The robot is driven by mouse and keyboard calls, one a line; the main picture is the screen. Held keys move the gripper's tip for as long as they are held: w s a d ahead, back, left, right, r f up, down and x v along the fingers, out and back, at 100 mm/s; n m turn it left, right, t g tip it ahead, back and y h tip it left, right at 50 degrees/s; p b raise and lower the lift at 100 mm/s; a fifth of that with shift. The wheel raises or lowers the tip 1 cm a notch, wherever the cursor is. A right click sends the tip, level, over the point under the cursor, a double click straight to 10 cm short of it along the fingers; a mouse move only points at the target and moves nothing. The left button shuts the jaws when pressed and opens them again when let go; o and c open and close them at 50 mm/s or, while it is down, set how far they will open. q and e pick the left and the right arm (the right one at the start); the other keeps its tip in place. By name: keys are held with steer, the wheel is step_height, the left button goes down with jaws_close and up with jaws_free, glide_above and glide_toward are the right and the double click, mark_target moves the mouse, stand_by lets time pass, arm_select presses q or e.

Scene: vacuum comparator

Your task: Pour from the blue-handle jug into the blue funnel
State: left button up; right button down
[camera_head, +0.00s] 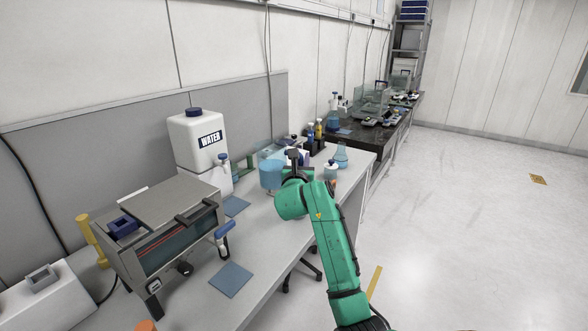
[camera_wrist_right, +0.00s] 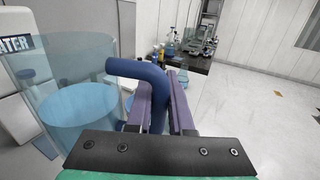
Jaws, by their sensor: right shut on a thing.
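The clear jug (camera_head: 270,174) holds pale blue liquid and stands about upright over the grey bench. In the right wrist view the jug (camera_wrist_right: 72,65) is at the left, its blue handle (camera_wrist_right: 155,85) between my fingers. My right gripper (camera_head: 293,160) is shut on that handle; my green arm partly hides it in the head view. I cannot tell whether the jug's base touches the bench. A dark blue square hopper (camera_head: 123,226), which looks like the blue funnel, sits on top of the grey machine at left, well away from the jug. My left gripper is out of view.
A flask (camera_head: 341,156) and several bottles stand right of and behind the jug. Blue mats (camera_head: 231,279) lie on the bench. The floor at right is open.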

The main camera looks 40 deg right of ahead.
steer(key=s+d+r+n+g+h+p, duration=0.2)
steer(key=s+d+r+n+g+p, duration=0.1)
steer(key=d+r+g+p, duration=0.4)
steer(key=s+d+g+p, duration=0.1)
steer(key=d+p, duration=0.2)
steer(key=p, duration=0.2)
steer(key=shift+r, duration=0.25)
stand_by(2.2)
steer(key=shift+w+r+n+p, duration=0.15)
steer(key=shift+w+n+p, duration=0.15)
steer(key=shift+n+p, duration=0.35)
